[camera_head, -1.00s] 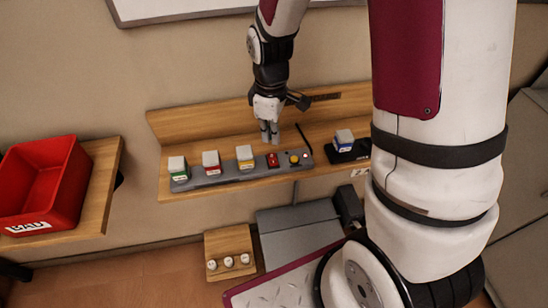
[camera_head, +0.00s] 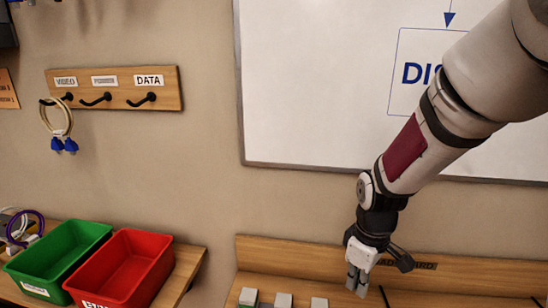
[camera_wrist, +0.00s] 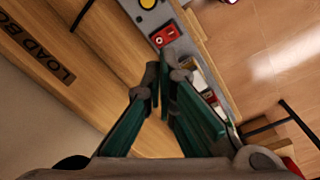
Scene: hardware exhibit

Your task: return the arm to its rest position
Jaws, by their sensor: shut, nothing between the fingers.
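My gripper (camera_head: 357,281) points down over the wooden shelf (camera_head: 290,260), close to its back board, in the head view. In the wrist view my gripper (camera_wrist: 165,75) has its green-sided fingers together at the tips, with nothing between them. My arm comes down from the upper right, bent at the wrist, in front of the whiteboard. Past the fingertips, the wrist view shows a grey strip with a red switch (camera_wrist: 164,36) and a yellow button (camera_wrist: 147,3). The fingers hide part of the strip.
Several white-topped blocks (camera_head: 283,299) stand along the shelf, cut off by the lower edge. A green bin (camera_head: 60,250) and a red bin (camera_head: 125,265) stand at left. A hook rack (camera_head: 115,88) with a hanging cable (camera_head: 62,132) and a whiteboard (camera_head: 310,80) are on the wall.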

